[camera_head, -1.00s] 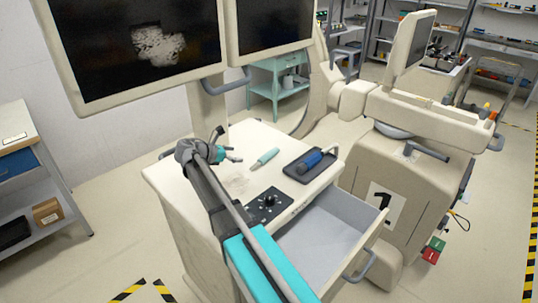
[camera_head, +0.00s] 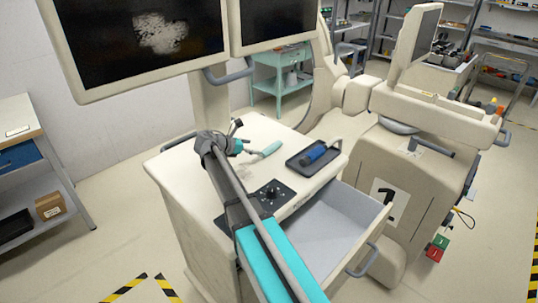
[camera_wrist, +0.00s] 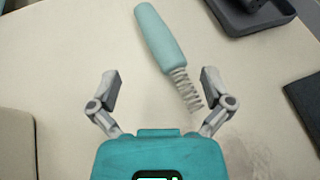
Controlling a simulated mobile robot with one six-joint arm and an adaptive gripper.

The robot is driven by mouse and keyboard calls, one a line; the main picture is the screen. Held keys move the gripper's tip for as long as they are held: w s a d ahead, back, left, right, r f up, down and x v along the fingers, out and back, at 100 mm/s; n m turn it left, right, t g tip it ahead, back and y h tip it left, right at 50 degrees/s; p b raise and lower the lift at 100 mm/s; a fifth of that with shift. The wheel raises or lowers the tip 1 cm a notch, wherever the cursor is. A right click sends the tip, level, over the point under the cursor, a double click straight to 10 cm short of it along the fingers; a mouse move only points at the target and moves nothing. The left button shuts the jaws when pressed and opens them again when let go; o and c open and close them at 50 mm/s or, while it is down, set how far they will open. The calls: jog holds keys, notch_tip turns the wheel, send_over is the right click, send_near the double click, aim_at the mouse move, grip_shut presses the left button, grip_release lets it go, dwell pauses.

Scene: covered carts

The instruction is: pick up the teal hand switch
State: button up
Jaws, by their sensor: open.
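The teal hand switch (camera_wrist: 162,38) lies on the cream cart top, with a pale coiled cord (camera_wrist: 185,90) at its near end. In the wrist view its handle points up and slightly left, and the coil reaches down between my open fingertips. My gripper (camera_wrist: 158,85) is open and empty, its two grey fingers spread either side of the coil end. In the head view the switch (camera_head: 271,149) lies just right of my gripper (camera_head: 243,147). I cannot tell the exact height of my fingers above the surface.
A dark tray (camera_head: 314,158) with a blue-handled tool (camera_head: 313,153) stands right of the switch. A black control panel with a knob (camera_head: 270,193) sits nearer. An open drawer (camera_head: 325,225) juts from the cart. Two monitors (camera_head: 135,40) hang above the back.

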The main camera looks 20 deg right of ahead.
aim_at(268, 148)
jog(key=shift+x, duration=1.15)
jog(key=shift+d+b, duration=0.1)
jog(key=shift+b, duration=0.2)
jog(key=shift+b+x, duration=1)
jog(key=shift+x, duration=1.65)
jog(key=c, duration=1.1)
